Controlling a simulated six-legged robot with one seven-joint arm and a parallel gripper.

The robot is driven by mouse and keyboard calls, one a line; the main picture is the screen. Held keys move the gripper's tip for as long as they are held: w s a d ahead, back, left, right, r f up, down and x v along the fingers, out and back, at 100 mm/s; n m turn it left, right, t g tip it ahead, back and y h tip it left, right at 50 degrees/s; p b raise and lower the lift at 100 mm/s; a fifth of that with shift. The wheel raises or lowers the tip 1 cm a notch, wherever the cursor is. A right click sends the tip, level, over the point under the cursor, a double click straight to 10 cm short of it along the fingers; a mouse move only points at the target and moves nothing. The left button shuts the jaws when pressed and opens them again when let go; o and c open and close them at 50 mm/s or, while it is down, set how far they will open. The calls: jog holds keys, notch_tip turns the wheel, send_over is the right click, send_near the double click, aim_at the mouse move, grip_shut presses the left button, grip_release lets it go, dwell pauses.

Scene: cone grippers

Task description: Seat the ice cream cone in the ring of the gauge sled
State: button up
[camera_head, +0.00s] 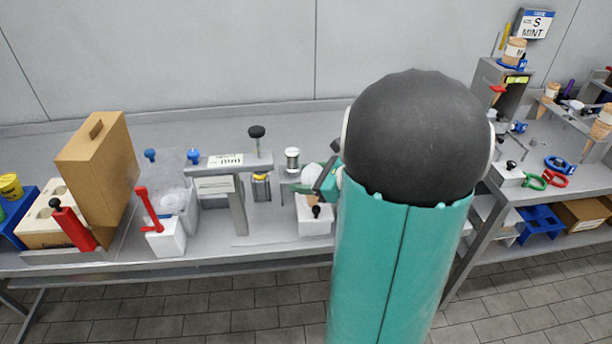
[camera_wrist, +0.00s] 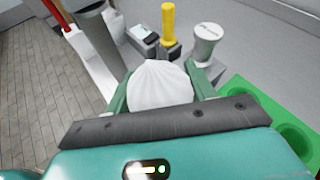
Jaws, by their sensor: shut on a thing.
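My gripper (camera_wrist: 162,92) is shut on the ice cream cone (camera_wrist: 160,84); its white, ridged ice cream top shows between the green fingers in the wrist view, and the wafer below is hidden. In the head view my gripper (camera_head: 303,186) is over the bench, partly hidden by my arm. Just left of it stands a grey labelled gauge stand (camera_head: 238,203) with a black knob on top and a small yellow-banded part beneath its arm. I cannot tell which part is the gauge sled's ring, or whether the cone touches anything.
A white block (camera_head: 313,228) with a black-knobbed lever sits under my gripper. A silver cylinder (camera_head: 292,160) stands behind. A red-handled white block (camera_head: 165,238) and a tan box (camera_head: 98,165) are farther left. The wrist view shows a yellow post (camera_wrist: 168,22) ahead and a green holed tray (camera_wrist: 262,112) right.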

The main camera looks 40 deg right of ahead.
jog(key=shift+f, duration=0.8)
jog(key=o, duration=0.8)
jog(key=shift+o, duration=0.2)
jog(key=v, duration=1.4)
jog(key=shift+a, duration=0.1)
